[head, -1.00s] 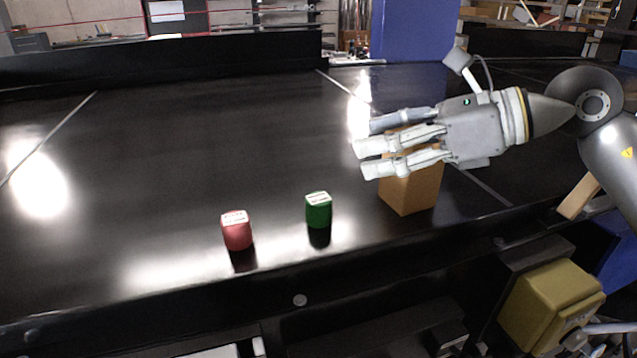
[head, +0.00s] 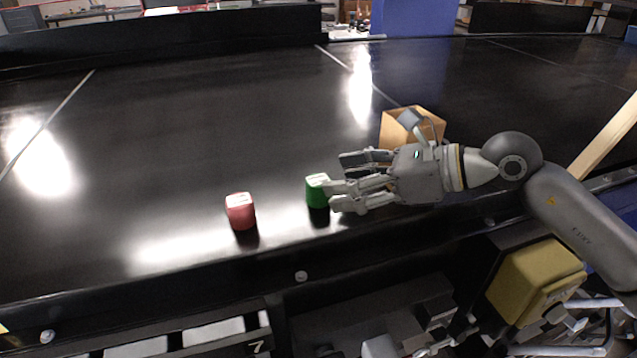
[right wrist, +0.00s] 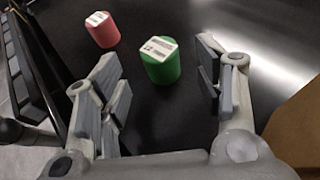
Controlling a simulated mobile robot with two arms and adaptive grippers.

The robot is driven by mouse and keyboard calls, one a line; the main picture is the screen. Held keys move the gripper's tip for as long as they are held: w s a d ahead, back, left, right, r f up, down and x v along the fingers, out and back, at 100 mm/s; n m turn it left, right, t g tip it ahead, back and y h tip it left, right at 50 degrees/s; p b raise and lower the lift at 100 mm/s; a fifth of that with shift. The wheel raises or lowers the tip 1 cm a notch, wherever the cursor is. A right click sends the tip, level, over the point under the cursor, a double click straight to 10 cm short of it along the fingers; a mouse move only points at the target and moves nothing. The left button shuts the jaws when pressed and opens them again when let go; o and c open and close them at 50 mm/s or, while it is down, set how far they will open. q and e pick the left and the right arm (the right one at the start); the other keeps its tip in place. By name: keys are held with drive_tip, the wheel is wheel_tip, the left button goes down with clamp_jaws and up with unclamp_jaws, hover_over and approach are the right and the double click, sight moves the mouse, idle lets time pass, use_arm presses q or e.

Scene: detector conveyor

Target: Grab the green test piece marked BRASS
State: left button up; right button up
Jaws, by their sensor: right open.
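The green test piece (head: 316,190) stands upright on the black conveyor, with a white label on top whose text is too small to read. In the right wrist view the green piece (right wrist: 160,62) is ahead of and between the open fingers, nearer their tips than the palm. My right gripper (head: 345,182) is open and empty, low over the belt just right of the green piece; it also shows in the right wrist view (right wrist: 162,92). A red piece (head: 240,211) with a white label stands to the left of the green one. My left gripper is not in view.
An open cardboard box (head: 395,130) stands on the belt behind my right gripper. The conveyor's front edge (head: 200,275) runs close in front of the pieces. The belt to the left and behind is clear.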

sight(318, 191)
drive_tip(key=x, duration=0.2)
drive_tip(key=shift+w+a+p, duration=0.15)
drive_tip(key=shift+a+p, duration=0.15)
drive_tip(key=shift+p, duration=0.1)
drive_tip(key=shift+w+a+f, duration=0.1)
drive_tip(key=shift+a+f, duration=0.15)
drive_tip(key=shift+a, duration=0.1)
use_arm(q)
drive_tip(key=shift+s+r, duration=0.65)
use_arm(e)
drive_tip(key=shift+d, duration=0.1)
drive_tip(key=c, duration=1.1)
drive_tip(key=shift+r, duration=0.1)
